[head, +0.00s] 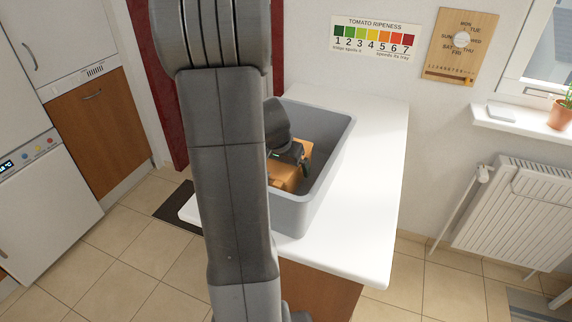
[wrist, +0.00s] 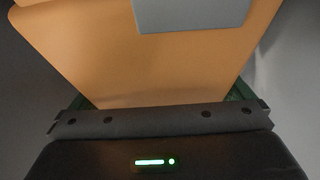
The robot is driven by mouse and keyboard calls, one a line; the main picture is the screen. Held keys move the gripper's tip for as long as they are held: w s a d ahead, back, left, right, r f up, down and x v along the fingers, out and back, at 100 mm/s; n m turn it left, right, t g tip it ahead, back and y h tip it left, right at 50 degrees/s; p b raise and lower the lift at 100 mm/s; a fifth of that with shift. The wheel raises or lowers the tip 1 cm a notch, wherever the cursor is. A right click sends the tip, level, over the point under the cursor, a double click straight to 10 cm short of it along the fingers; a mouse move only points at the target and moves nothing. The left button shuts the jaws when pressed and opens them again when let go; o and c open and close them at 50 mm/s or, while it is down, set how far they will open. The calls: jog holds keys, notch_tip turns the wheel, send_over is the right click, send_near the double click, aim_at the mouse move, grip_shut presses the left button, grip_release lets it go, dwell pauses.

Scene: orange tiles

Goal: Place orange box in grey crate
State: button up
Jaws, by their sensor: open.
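The orange box (head: 284,176) is inside the grey crate (head: 335,150) on the white counter. My gripper (head: 302,160) reaches down into the crate, right at the box. In the wrist view the orange box (wrist: 150,60) fills most of the picture, with a grey patch on its face, close in front of the gripper (wrist: 160,105). The gripper is open around or against the box; the fingertips are mostly hidden. My arm hides the left part of the crate in the head view.
The white counter (head: 375,190) has free room right of the crate. A wall with a tomato ripeness chart (head: 373,42) and a wooden calendar board (head: 461,45) stands behind. A radiator (head: 515,215) is at the right, and a dark mat (head: 178,205) lies on the floor.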

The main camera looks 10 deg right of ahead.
jog(key=v, duration=1.2)
jog(key=shift+d, duration=0.1)
jog(key=x, duration=1.2)
jog(key=shift+f, duration=0.25)
jog(key=shift+r, duration=0.85)
